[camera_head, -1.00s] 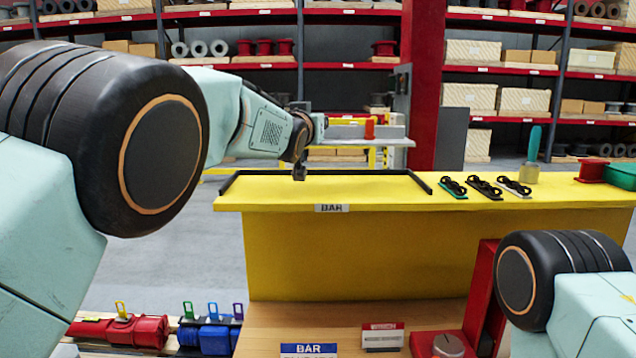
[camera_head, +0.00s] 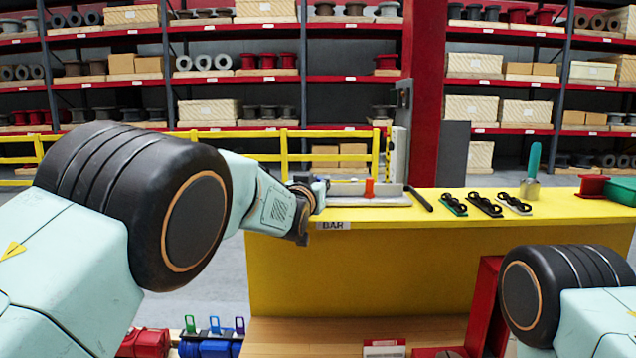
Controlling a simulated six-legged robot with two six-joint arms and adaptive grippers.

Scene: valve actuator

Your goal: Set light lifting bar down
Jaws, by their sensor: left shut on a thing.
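The light lifting bar (camera_head: 345,201) shows as a pale grey slab with an orange-red upright piece (camera_head: 370,188) at its middle. It is over the back left of the yellow counter (camera_head: 350,265), near the label reading BAR. My left gripper (camera_head: 319,192) is at the bar's left end and shut on it. The gripper's wrist partly hides that end. I cannot tell whether the bar touches the counter top. My right arm shows only at the lower right; its gripper is out of view.
A black edge strip (camera_head: 419,199) lies just right of the bar. A yellow railing (camera_head: 285,155) and shelves are behind.

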